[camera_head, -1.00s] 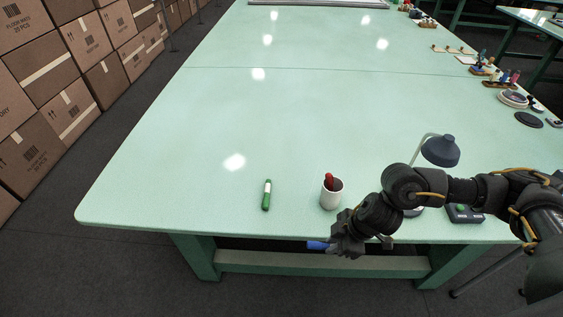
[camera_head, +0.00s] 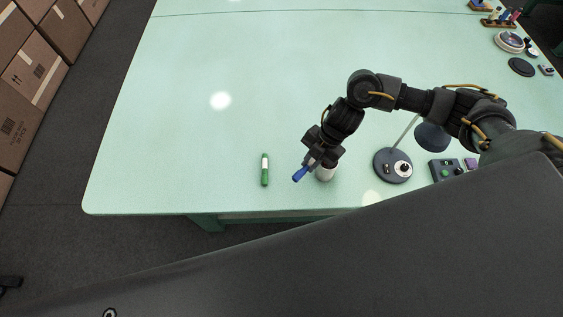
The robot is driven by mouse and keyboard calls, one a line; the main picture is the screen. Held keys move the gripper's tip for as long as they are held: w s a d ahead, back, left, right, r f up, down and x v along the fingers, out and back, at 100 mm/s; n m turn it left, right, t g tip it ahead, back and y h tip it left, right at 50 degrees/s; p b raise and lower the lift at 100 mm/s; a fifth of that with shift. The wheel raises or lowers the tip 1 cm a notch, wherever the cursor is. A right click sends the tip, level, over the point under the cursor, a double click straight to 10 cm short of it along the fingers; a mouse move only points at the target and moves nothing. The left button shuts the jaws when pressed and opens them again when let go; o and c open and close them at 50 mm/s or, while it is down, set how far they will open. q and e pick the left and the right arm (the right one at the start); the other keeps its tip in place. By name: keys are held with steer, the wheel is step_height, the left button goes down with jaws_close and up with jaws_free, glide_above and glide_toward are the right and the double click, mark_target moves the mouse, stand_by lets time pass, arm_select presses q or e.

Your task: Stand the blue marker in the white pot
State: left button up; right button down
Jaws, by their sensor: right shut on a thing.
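My right gripper (camera_head: 313,161) is shut on the blue marker (camera_head: 300,174). The marker's blue end sticks out to the lower left, tilted. The gripper is at the white pot (camera_head: 325,174) and covers most of it, including its mouth. The marker's end lies just left of the pot in the picture. I cannot tell whether marker and pot touch. The red marker that stood in the pot is hidden now. My left gripper is not in view.
A green marker (camera_head: 265,170) lies on the pale green table (camera_head: 200,150), left of the pot. A dark desk lamp (camera_head: 432,137) and a control box with buttons (camera_head: 445,170) are at the right. The table's middle and left are clear. Cardboard boxes (camera_head: 30,80) stand beyond the left edge.

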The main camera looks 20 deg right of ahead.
steer(key=w+a+f+b, duration=0.1)
steer(key=w+a+f, duration=0.1)
steer(key=w+a+f+b, duration=0.1)
steer(key=w+f, duration=0.1)
steer(key=w+a+f+b, duration=0.1)
steer(key=w+a+f, duration=0.1)
steer(key=f, duration=0.1)
steer(key=shift+w+a, duration=0.35)
steer(key=shift+w, duration=0.05)
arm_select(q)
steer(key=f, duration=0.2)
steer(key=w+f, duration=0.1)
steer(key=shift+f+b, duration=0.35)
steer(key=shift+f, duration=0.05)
arm_select(e)
steer(key=shift+w+a+f, duration=0.2)
steer(key=shift+w, duration=0.15)
steer(key=f+b, duration=0.2)
steer(key=b, duration=0.1)
steer(key=f+b, duration=0.1)
steer(key=f, duration=0.1)
steer(key=shift+w+a+f, duration=0.1)
steer(key=shift+w+a, duration=0.15)
steer(key=shift+w, duration=0.1)
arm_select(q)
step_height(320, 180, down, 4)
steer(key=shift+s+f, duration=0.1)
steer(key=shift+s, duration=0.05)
arm_select(e)
steer(key=shift+s, duration=0.1)
